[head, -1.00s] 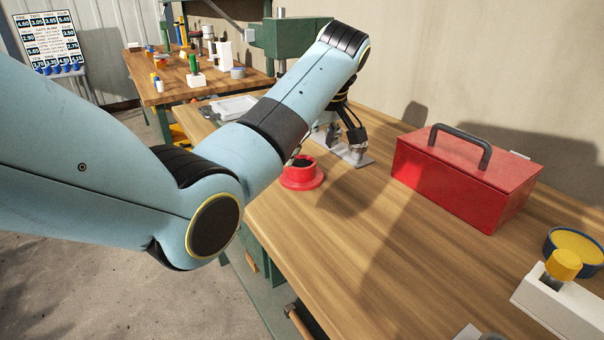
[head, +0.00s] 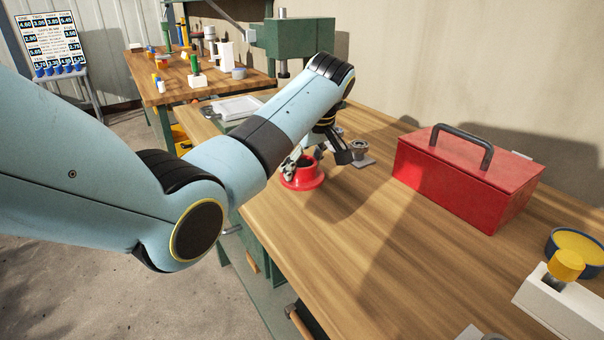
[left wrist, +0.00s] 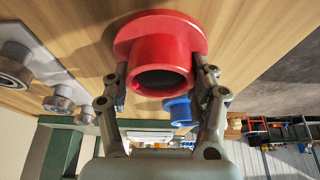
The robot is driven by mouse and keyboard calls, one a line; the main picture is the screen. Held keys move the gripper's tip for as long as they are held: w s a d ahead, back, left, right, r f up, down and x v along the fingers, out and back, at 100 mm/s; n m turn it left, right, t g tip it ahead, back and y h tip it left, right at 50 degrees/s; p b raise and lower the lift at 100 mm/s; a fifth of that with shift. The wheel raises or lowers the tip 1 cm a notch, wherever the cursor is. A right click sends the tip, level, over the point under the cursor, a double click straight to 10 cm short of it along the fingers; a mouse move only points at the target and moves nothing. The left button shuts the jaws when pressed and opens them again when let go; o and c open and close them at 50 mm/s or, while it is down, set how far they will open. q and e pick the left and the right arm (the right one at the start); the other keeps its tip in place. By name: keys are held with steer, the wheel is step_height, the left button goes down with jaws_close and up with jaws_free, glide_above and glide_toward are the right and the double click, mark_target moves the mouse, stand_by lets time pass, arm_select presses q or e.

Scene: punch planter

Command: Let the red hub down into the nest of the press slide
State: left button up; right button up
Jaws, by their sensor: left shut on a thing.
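The red hub (head: 302,182), a ring with a wide flange, is on the wooden bench in the head view. In the left wrist view the red hub (left wrist: 160,45) fills the top middle, its open bore facing the camera. My left gripper (head: 312,165) reaches down to it, partly hidden by my own arm. In the left wrist view its two fingers (left wrist: 160,85) close on either side of the hub's collar. The nest of the press slide cannot be made out; the bench below the green press (head: 290,38) is partly behind my arm. My right gripper is not in view.
A grey plate with round metal parts (head: 365,162) lies just beyond the hub. A red toolbox (head: 465,180) stands to the right. A white tray (head: 237,107) lies near the press. A blue part (left wrist: 178,110) shows in the wrist view.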

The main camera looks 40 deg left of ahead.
arm_select(q)
steer(key=c, duration=0.7)
steer(key=shift+c, duration=0.6)
steer(key=shift+r, duration=0.1)
